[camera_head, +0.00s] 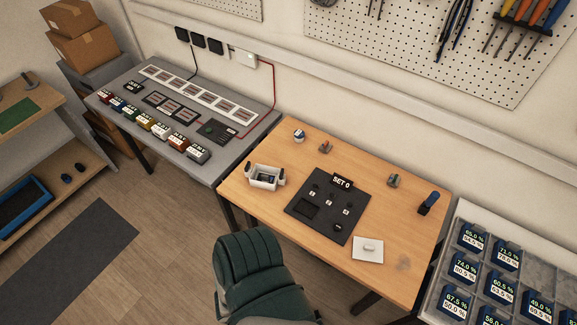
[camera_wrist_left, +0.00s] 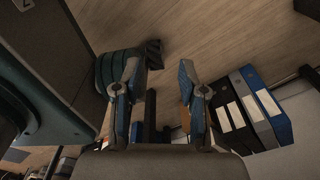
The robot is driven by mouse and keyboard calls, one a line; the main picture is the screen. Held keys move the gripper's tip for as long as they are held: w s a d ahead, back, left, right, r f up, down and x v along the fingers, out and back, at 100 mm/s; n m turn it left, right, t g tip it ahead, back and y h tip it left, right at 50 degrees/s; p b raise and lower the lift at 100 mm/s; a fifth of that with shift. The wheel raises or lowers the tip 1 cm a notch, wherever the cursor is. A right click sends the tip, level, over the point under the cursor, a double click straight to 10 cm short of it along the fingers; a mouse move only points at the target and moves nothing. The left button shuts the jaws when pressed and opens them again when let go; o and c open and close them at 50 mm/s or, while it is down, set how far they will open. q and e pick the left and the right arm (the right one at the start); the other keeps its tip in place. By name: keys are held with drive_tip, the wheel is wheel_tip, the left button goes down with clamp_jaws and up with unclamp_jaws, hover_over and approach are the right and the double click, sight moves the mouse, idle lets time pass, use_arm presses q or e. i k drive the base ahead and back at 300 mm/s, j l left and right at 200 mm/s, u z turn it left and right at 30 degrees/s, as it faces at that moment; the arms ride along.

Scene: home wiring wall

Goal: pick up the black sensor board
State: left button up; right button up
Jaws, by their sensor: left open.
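A black mat (camera_head: 303,222) marked "SET 0" lies on the wooden table in the head view, with several small dark parts and a dark rectangular outline on it. A white bin (camera_head: 259,182) to its left holds something dark; I cannot tell if this is the black sensor board. No other part is clearly identifiable as the board. My left gripper (camera_wrist_left: 160,70) shows only in the left wrist view, open and empty, with wooden floor beyond its fingers. It is away from the tabletop. My right gripper is in neither view.
A dark green chair (camera_head: 252,268) stands at the wooden table's (camera_head: 398,237) front edge. A white plate (camera_head: 368,249) and several small parts lie on the table. A grey bench (camera_head: 235,88) stands left, a tray of labelled blue blocks (camera_head: 468,236) right. Binders (camera_wrist_left: 252,108) show in the wrist view.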

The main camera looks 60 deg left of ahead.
sight(261, 178)
drive_tip(key=u, duration=2.45)
